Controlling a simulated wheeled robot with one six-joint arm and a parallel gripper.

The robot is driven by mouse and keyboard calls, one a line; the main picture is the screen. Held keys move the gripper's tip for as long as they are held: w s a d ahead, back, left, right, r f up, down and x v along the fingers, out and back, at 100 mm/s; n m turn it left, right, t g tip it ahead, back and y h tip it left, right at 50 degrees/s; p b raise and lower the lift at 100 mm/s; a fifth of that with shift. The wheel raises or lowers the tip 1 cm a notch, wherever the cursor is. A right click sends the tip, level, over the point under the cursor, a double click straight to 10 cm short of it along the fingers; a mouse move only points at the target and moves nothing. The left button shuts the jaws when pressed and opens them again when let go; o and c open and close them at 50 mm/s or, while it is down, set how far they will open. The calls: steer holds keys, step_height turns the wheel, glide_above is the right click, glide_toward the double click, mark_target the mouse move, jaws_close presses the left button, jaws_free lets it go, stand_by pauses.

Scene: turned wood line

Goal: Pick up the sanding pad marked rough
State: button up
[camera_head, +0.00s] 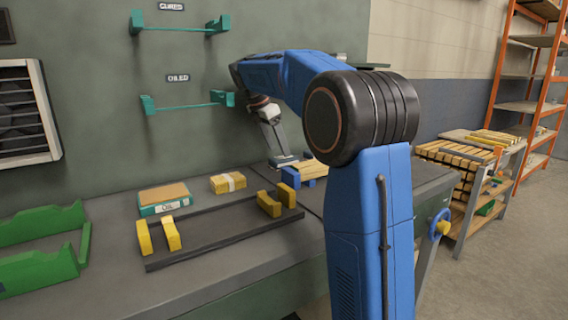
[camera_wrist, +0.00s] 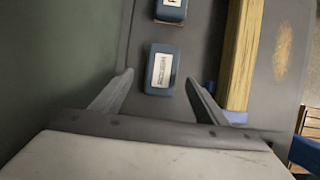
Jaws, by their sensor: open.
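In the wrist view a dark blue sanding pad (camera_wrist: 160,55) with a white label lies on the grey bench. The label's word is small and sideways, and I cannot read it surely. A second blue pad (camera_wrist: 171,12) lies just beyond it, cut by the top edge; its label shows what looks like an F. My gripper (camera_wrist: 158,79) is open, with one finger to each side of the nearer pad's near end. I cannot tell its height over the pad. In the head view my gripper (camera_head: 282,161) is low over the back of the bench. No pad can be made out there.
A wooden piece (camera_wrist: 242,55) lies right of the pads, with blue supports at its side. The dark green wall (camera_wrist: 60,60) is close on the left. A box marked OIL (camera_head: 165,199), a yellow block (camera_head: 228,183) and a black rack (camera_head: 215,228) stand further left on the bench.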

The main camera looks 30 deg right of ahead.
mark_target(282, 157)
steer(key=shift+x, duration=1.9)
steer(key=shift+s+f, duration=0.15)
steer(key=shift+f, duration=0.1)
steer(key=c, duration=1.2)
